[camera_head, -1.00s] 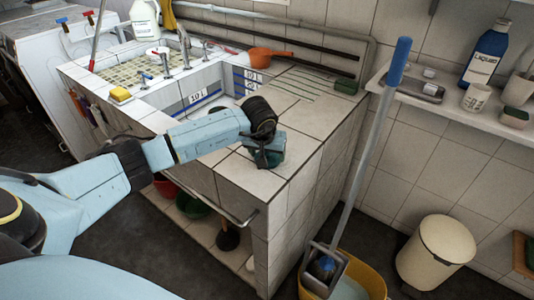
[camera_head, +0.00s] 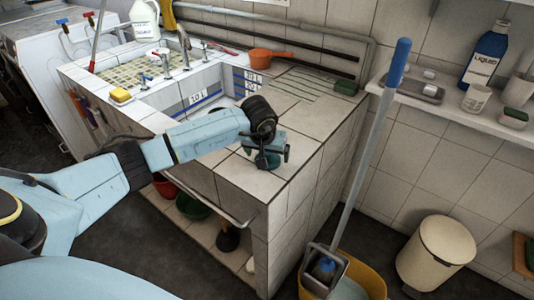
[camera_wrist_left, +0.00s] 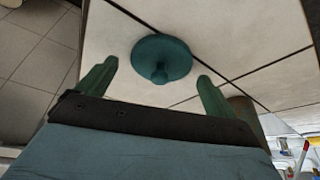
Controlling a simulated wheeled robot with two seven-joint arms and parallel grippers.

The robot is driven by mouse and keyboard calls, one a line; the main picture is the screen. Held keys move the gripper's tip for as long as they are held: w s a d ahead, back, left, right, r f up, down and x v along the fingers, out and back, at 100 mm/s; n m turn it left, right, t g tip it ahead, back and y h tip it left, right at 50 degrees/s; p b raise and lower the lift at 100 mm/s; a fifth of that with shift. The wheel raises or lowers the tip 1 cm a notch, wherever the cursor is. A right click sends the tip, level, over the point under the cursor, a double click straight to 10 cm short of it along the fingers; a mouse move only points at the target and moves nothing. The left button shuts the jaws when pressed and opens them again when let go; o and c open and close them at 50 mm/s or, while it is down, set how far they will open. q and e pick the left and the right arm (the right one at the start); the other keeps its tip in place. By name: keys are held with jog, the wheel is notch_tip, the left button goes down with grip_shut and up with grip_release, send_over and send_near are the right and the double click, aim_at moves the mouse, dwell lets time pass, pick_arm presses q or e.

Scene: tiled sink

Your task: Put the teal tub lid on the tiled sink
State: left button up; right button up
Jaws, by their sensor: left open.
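The teal tub lid (camera_wrist_left: 161,57) is a round disc with a knob on top. In the left wrist view it lies flat on the pale tiles, knob towards me. In the head view the lid (camera_head: 268,161) shows on the front right part of the tiled sink's top (camera_head: 215,160), partly hidden by my gripper. My left gripper (camera_wrist_left: 157,73) is open, with its two fingers apart on either side of the knob and not touching it. In the head view my left gripper (camera_head: 264,152) is just above the lid. My right gripper is not in view.
The sink basins and taps (camera_head: 165,68) are behind on the left, with a yellow sponge (camera_head: 121,96). An orange pan (camera_head: 268,57) and a green sponge (camera_head: 346,88) lie at the back. A mop handle (camera_head: 375,150) stands upright right of the sink.

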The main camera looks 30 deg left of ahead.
pick_arm(q)
jog(key=p+v, duration=0.1)
jog(key=v, duration=1)
jog(key=shift+r, duration=0.2)
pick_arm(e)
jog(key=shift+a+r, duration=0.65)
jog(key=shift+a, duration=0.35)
pick_arm(q)
jog(key=shift+s, duration=0.15)
